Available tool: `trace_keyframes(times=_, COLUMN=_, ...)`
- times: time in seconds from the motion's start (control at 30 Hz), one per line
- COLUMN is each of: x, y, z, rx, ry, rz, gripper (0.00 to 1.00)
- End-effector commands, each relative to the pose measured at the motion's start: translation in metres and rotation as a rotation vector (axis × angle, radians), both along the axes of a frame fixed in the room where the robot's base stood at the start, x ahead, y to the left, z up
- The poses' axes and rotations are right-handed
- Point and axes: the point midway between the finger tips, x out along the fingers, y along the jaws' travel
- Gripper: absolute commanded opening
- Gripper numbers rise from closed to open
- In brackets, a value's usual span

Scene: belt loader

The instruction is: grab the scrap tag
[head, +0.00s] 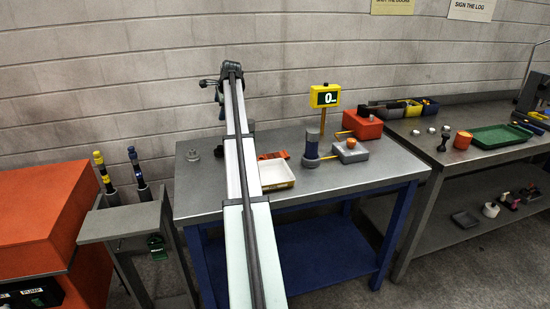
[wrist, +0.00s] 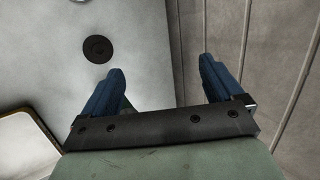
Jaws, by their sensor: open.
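I cannot make out for certain which thing is the scrap tag. A flat red-orange piece (head: 273,155) lies on the metal bench behind a white tray, partly behind my arm.
The white tray (head: 277,174) sits on the bench (head: 350,181), right of my arm. A dark round disc (wrist: 98,48) shows below my gripper. The bench's front right is clear.

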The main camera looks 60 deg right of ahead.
Motion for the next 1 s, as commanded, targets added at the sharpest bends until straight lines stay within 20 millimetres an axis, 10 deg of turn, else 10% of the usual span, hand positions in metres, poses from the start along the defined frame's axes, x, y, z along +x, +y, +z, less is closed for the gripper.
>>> trace_keyframes(times=0.2, x=-0.117, y=-0.099, z=-0.01, rx=0.016, ry=0.233, rz=-0.219, gripper=0.94)
trace_keyframes(times=0.43, x=-0.211, y=-0.086, z=-0.035, rx=0.173, ry=0.447, rz=-0.162, gripper=0.94)
trace_keyframes(times=1.0, x=-0.246, y=-0.068, z=-0.077, rx=0.27, ry=0.529, rz=-0.092, gripper=0.94)
